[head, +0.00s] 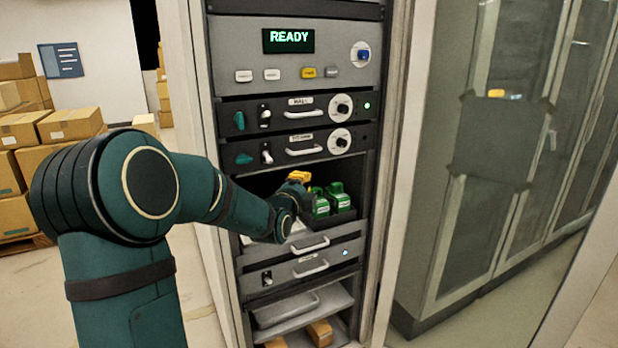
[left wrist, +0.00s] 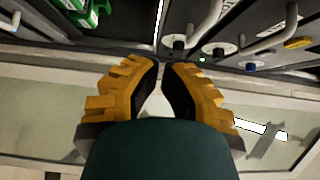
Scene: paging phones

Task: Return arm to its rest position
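My left arm (head: 150,182) comes in from the left in the head view and reaches into the open bay of the rack. Its left gripper (head: 299,177) has yellow fingers and is beside the green bottles (head: 328,200) in that bay. In the left wrist view the gripper (left wrist: 160,66) points away from the camera with its fingertips drawn close together and nothing visible between them. A green bottle (left wrist: 88,14) shows at the upper left there, apart from the fingers. My right arm and right gripper are not in view.
The rack has a READY display (head: 288,41), two modules with knobs and handles (head: 303,151) above the bay, and a handled drawer (head: 311,266) below. Side posts frame the bay closely. Cardboard boxes (head: 70,124) stand at the left and a glass cabinet (head: 485,150) at the right.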

